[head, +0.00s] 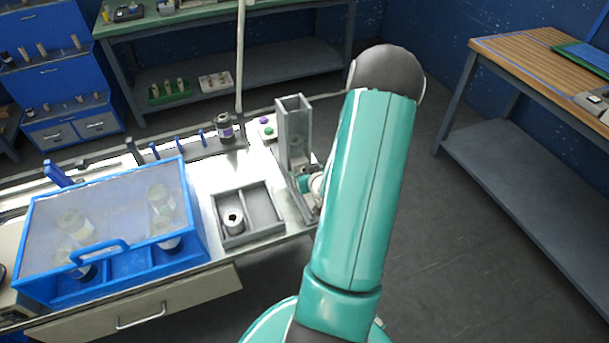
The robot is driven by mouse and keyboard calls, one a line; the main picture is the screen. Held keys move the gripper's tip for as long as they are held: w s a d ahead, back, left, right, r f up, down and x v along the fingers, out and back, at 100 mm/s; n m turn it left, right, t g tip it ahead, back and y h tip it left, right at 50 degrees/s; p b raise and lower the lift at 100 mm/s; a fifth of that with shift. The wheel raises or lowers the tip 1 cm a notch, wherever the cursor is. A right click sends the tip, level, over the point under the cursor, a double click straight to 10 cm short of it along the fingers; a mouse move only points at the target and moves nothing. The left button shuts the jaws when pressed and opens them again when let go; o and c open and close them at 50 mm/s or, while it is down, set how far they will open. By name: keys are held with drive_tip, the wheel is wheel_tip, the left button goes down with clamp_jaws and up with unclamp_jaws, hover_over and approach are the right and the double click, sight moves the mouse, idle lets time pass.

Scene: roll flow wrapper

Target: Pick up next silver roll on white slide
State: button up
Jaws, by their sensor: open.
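A silver roll (233,221) with a dark centre hole stands in the left compartment of a grey two-part tray (262,231) on the bench. A tall, pale grey upright channel (293,122) stands right of the tray; it may be the slide. A small pale round shape low in the channel is too small to identify. My gripper (304,184) is at the foot of the channel, mostly hidden behind my own teal arm. It is open, but its fingertips are hard to make out. I cannot tell whether it touches anything.
A blue box with a clear lid (110,205) holds several rolls left of the tray. A wooden-topped table (530,66) stands right. The floor between is clear.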

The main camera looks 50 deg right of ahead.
drive_tip(key=c, duration=1.1)
drive_tip(key=shift+c, duration=0.2)
drive_tip(key=shift+r, duration=0.15)
